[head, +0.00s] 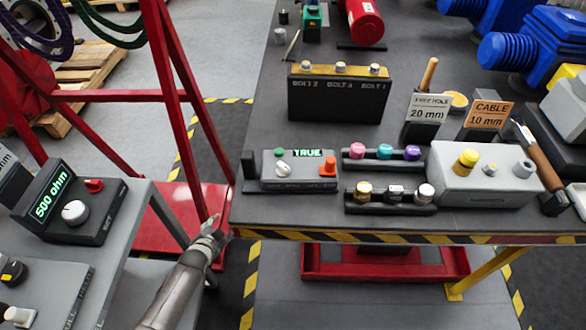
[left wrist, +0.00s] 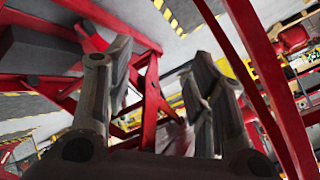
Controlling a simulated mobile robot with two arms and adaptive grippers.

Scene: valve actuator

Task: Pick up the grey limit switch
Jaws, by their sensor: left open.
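I cannot single out the grey limit switch with certainty. Grey candidates on the dark workbench (head: 300,217) are a small silver-topped piece (head: 425,191) at the right end of the front black rack and a pale grey box (head: 459,188) with a yellow knob, right of the racks. My left gripper (head: 212,238) is low beside the bench's front left corner, apart from everything on top. In the left wrist view, its two fingers (left wrist: 155,85) are spread with nothing held between them. My right gripper is not in view.
A red frame (head: 165,80) stands close left of my left gripper. A side table (head: 130,220) with a "500 ohm" box (head: 70,205) is further left. The bench edge (head: 400,238) is striped. A control box (head: 299,172) reading "TRUE" stands near the bench's left front.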

